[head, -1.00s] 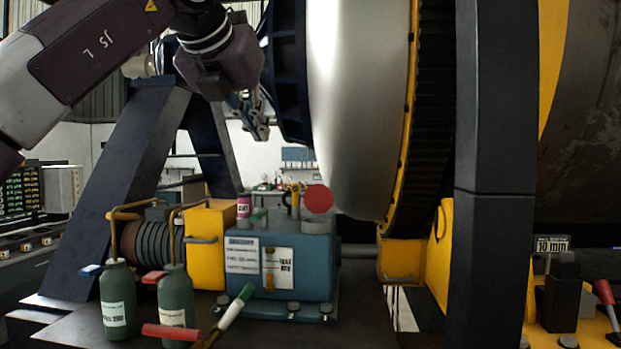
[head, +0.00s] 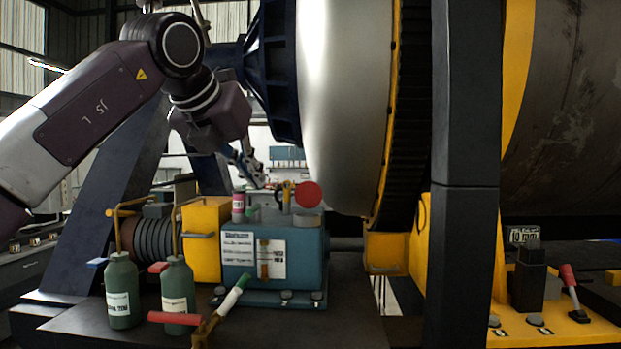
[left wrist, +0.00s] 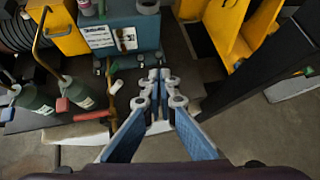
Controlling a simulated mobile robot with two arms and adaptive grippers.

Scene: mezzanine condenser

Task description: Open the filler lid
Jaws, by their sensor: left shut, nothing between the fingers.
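A teal box-shaped tank (head: 300,258) with white labels stands at the middle of the bench in the head view. On its top are a short grey round neck or cap (head: 306,221) and, just above it, an upright red disc (head: 308,195). I cannot tell which of these is the filler lid. The tank (left wrist: 146,36) and a grey round top (left wrist: 148,6) show at the upper edge of the left wrist view. My left gripper (head: 260,184) is shut and empty, apart from the tank; its fingertips (left wrist: 160,77) meet in the wrist view. My right gripper is out of view.
Two green bottles (head: 122,292) stand front left, with a green-and-white-handled tool (head: 233,293) close by. A dark post (head: 465,200) and the large drum (head: 345,110) bound the right and back.

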